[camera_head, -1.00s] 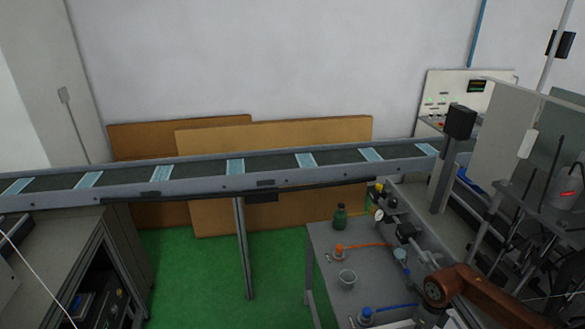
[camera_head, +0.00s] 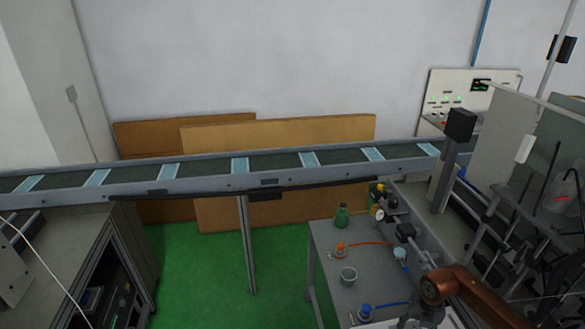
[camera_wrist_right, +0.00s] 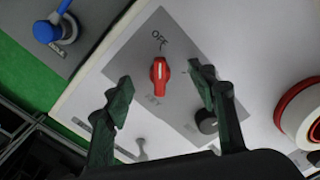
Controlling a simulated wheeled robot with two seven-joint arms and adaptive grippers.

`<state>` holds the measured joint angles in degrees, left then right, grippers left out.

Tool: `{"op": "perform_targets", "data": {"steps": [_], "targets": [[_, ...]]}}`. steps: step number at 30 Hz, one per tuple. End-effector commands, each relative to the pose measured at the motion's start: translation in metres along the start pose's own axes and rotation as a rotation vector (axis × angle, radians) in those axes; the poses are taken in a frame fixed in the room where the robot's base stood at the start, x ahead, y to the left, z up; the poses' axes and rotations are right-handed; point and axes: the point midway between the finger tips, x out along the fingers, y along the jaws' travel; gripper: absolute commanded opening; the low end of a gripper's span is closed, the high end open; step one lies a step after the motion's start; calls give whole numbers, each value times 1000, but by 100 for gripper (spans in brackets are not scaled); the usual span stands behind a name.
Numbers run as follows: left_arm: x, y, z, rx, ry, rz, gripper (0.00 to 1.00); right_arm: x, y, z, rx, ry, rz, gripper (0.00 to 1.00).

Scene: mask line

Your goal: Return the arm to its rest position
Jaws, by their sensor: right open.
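My right arm (camera_head: 478,295), with its brown links, enters the head view at the lower right, over the front of the grey side table. Its hand is cut off or hidden at the bottom edge there. In the right wrist view my right gripper (camera_wrist_right: 160,78) is open, its two dark green fingers apart with nothing between them in their grip. A red rotary switch (camera_wrist_right: 159,82) on a grey plate marked OFF shows between the fingertips. I cannot tell how far above the switch they are. My left gripper is not in view.
A conveyor (camera_head: 205,187) carrying several light blue masks (camera_head: 240,165) crosses the room. The side table (camera_head: 330,255) holds a green bottle (camera_head: 342,216), a small metal cup (camera_head: 348,276) and valves. A black round knob (camera_wrist_right: 206,121) is close to one finger. Green floor is free at centre.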

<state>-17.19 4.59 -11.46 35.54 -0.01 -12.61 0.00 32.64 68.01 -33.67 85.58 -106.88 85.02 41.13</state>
Motion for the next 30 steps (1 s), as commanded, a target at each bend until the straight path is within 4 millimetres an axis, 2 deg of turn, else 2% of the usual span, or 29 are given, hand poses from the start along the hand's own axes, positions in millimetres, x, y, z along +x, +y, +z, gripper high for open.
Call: {"op": "perform_targets", "data": {"steps": [9,15,30], "targets": [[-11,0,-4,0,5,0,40,0,0,-1,287,2,1,52],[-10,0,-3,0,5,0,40,-14,0,0,281,-1,1,52],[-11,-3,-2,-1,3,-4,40,-17,-2,1,287,1,-1,52]]}}
